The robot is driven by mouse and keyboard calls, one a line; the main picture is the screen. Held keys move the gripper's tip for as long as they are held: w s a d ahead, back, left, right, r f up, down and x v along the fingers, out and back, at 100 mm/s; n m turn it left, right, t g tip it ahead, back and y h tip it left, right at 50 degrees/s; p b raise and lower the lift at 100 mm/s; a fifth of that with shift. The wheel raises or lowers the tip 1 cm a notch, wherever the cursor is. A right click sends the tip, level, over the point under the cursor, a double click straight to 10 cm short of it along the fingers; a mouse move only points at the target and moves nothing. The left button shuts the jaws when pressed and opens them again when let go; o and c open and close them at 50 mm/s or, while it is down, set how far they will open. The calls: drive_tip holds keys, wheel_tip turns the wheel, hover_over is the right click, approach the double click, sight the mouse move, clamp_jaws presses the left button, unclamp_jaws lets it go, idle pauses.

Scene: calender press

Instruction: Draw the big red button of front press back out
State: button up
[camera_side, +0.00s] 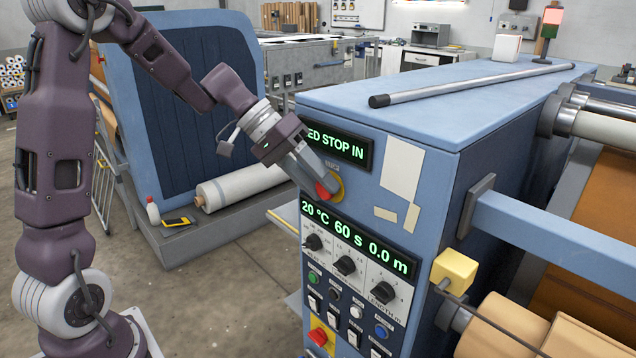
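The front press (440,130) is a blue machine in the middle and right of the side view. Its big red button (323,191) sits on a yellow round plate (337,184) on the front panel, below a display (338,147) whose visible text reads "ED STOP IN". My gripper (318,186) is right at the button, coming from the upper left, and covers part of it. Whether its fingers are closed on the button or only touch it cannot be told.
A second display (357,238) reads "20 °C 60 s 0.0 m" above knobs and small buttons. A smaller red knob (318,337) on yellow sits low on the panel. A grey bar (470,84) lies on top of the press. A white roll (240,187) lies behind my gripper.

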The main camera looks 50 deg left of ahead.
clamp_jaws()
drive_tip(key=shift+s, duration=0.9)
drive_tip(key=o, duration=0.6)
unclamp_jaws()
drive_tip(key=v, duration=0.7)
